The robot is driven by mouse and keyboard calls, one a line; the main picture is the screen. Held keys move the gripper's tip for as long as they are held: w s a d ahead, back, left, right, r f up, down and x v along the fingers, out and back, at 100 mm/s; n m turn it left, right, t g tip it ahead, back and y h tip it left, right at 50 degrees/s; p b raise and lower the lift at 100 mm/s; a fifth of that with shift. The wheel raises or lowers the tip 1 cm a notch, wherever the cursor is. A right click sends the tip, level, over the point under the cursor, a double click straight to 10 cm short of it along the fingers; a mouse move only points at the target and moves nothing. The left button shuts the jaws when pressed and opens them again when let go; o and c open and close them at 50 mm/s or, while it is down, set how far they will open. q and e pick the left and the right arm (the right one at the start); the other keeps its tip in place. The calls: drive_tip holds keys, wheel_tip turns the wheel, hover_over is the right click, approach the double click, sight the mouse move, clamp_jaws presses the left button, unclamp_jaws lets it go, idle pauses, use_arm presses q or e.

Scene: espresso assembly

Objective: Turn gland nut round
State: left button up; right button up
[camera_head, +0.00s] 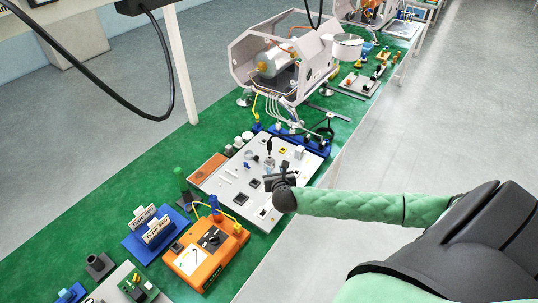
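My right arm comes in from the right. Its dark gripper (270,176) is over the right part of a white board (228,197) that carries small parts. A small pale and dark upright piece (269,153) stands just beyond the gripper tips. I cannot tell whether the gripper touches it or whether the fingers are open or shut. No gland nut can be made out at this size. My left gripper is not in view.
An orange tester box (213,240) and blue stands (140,247) with "Type" labels are on the green bench mat in front. A blue fixture (318,146) lies beyond the board, and an open espresso machine frame (302,85) behind. A brown block (208,168) is left.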

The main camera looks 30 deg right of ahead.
sight(270, 161)
drive_tip(key=p+x, duration=0.2)
drive_tip(key=x, duration=0.1)
drive_tip(key=p+x, duration=0.1)
drive_tip(key=x, duration=0.1)
drive_tip(key=shift+w+a+r, duration=0.15)
drive_tip(key=shift+a+r, duration=0.05)
drive_tip(key=shift+a, duration=0.1)
drive_tip(key=shift+p+x, duration=0.3)
drive_tip(key=shift+x, duration=0.65)
drive_tip(key=shift+w+d+f, duration=0.1)
drive_tip(key=shift+w+f, duration=0.05)
drive_tip(key=shift+f, duration=0.15)
drive_tip(key=c, duration=0.7)
